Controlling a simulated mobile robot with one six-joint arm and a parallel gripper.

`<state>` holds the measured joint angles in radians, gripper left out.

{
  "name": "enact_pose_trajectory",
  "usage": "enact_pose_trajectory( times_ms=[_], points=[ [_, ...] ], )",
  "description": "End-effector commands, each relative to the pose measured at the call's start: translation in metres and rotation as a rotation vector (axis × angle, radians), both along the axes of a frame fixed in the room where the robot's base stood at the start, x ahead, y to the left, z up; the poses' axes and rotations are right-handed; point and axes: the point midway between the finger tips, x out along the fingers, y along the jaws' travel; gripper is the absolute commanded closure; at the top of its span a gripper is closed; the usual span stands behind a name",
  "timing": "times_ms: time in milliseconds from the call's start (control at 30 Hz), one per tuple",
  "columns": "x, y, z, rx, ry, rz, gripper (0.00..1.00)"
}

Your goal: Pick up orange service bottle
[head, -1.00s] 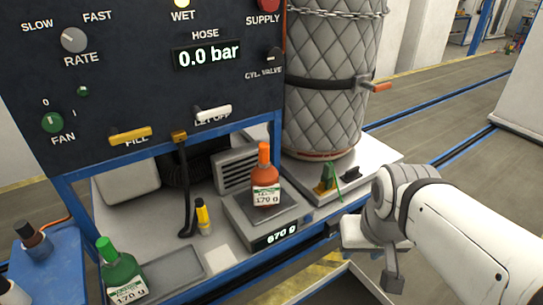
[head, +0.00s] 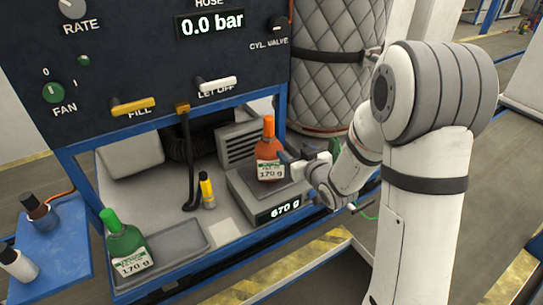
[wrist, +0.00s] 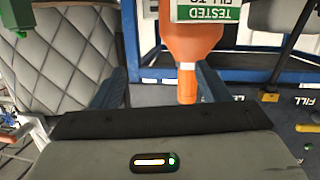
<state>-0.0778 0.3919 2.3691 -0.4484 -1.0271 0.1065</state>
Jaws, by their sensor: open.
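The orange service bottle (head: 269,147) stands upright on the scale (head: 240,186), with a white label reading 170 g. My gripper (head: 288,166) is at its right side, close to it; I cannot tell in the head view whether they touch. In the wrist view, which is upside down, the orange bottle (wrist: 188,45) shows cap downward between the two dark fingers of my gripper (wrist: 168,88), nearer the right finger. The jaws are apart and hold nothing.
A green bottle (head: 125,245) stands on a tray at the front left. The control panel (head: 150,60) overhangs behind. A quilted cylinder (head: 325,80) stands behind my arm. A blue cart (head: 55,245) is at far left.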

Motion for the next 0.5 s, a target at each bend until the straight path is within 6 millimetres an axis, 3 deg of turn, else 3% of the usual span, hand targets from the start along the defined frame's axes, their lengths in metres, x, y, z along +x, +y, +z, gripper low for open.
enact_pose_trajectory(
  times_ms=[100, 300, 500],
  points=[
    [0.0, 0.017, -0.012, 0.076, -0.07, 0.069, 0.31],
    [-0.001, 0.03, -0.014, 0.145, -0.132, 0.123, 0.31],
    [0.015, 0.043, -0.012, 0.151, -0.139, 0.129, 0.31]
  ],
)
